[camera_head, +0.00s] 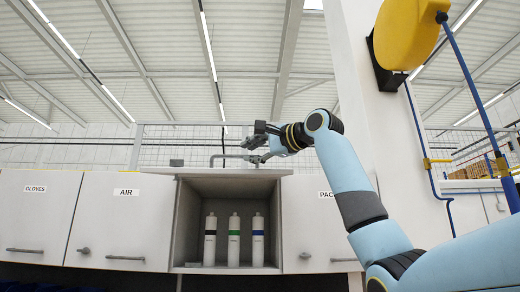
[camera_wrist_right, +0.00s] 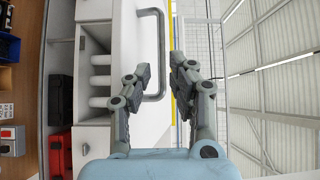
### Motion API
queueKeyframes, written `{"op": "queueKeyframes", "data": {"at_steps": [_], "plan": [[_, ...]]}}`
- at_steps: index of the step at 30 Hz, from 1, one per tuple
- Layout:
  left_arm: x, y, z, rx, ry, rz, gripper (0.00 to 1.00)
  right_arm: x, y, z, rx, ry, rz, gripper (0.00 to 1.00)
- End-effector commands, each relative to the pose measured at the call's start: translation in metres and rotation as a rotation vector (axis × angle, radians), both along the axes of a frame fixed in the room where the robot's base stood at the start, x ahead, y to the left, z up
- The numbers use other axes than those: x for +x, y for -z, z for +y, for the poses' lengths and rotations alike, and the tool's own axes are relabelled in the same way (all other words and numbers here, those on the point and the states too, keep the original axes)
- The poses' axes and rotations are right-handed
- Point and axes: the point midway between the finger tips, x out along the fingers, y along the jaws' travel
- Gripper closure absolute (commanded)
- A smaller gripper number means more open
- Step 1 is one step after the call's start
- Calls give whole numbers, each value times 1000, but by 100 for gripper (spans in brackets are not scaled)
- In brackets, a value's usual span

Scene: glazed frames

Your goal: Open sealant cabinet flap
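The sealant cabinet flap (camera_head: 225,171) stands raised, seen nearly edge-on above its open compartment (camera_head: 187,222). Its grey bar handle (camera_head: 232,157) is on the upper side. In the right wrist view the flap is a white panel (camera_wrist_right: 150,122) and the handle (camera_wrist_right: 161,50) lies ahead of the fingers. My right gripper (camera_head: 252,148) is above the flap near the handle. In the wrist view its fingers (camera_wrist_right: 161,72) are apart with nothing clamped between them. My left gripper is not in view.
Closed cabinets labelled GLOVES (camera_head: 36,215) and AIR (camera_head: 122,225) are at the left, another closed one (camera_head: 318,220) at the right. A wire mesh (camera_head: 185,150) runs behind the cabinet tops. A yellow reel (camera_head: 405,35) hangs at the upper right.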

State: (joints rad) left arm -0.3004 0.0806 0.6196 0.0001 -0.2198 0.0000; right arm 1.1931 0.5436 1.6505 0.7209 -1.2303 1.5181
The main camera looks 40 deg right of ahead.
Motion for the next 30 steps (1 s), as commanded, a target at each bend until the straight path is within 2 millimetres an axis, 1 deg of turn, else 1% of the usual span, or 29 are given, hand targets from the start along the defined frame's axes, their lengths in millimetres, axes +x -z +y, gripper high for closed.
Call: {"op": "queueKeyframes", "data": {"at_steps": [1, 3, 6, 9, 26, 28, 29, 30], "plan": [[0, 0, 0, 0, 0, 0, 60, -10, 1, -2, -6, 2, 1, 79], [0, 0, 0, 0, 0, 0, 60, -20, 1, -5, -4, 3, -1, 79], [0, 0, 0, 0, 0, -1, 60, -30, 2, -6, -2, 1, 1, 79], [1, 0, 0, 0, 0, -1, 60, -35, 2, -6, -1, 0, 2, 79], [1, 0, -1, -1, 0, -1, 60, -35, 3, -6, -3, -1, 3, 79], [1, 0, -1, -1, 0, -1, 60, -32, 12, -3, -20, -1, 14, 79], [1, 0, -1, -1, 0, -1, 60, -30, 20, -1, -34, -1, 23, 79], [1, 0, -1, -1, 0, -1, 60, -26, 34, 3, -61, -1, 40, 79]]}}
